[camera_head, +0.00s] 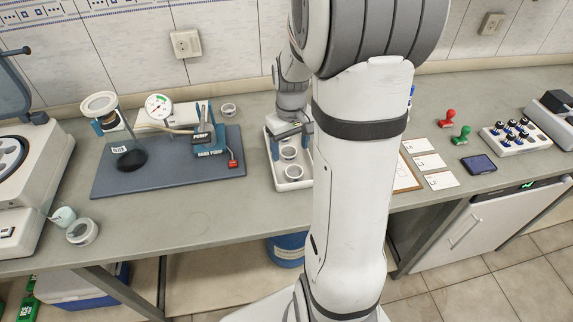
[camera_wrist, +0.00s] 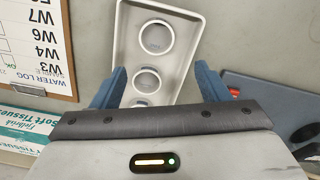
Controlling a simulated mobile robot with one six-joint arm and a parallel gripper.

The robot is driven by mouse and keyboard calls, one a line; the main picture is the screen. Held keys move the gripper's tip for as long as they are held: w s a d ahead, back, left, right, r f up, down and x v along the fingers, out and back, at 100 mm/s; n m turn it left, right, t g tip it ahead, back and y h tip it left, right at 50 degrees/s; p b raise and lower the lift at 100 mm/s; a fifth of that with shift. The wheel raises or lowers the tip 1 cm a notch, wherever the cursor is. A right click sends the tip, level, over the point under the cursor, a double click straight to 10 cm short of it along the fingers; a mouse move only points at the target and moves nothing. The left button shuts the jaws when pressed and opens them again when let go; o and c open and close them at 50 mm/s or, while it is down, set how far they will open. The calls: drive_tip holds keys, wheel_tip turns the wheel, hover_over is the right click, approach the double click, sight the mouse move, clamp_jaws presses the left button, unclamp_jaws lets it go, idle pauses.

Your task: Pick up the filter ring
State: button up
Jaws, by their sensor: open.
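I cannot tell which is the filter ring. My gripper (camera_wrist: 158,85) is open with its blue fingers apart over the near part of the tray, nothing between them clearly held. In the head view my gripper (camera_head: 291,142) hangs over the tray's back end. My palm hides the tray's near end in the wrist view.
Another ring (camera_head: 228,110) stands on the bench behind a blue-grey mat (camera_head: 170,182) with a pump and gauge.

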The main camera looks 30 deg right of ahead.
sight(293, 174)
drive_tip(key=f, duration=0.7)
drive_tip(key=shift+s+d+f+p, duration=0.15)
drive_tip(key=shift+s+d+p, duration=0.05)
drive_tip(key=shift+s+p, duration=0.15)
drive_tip(key=c, duration=1.1)
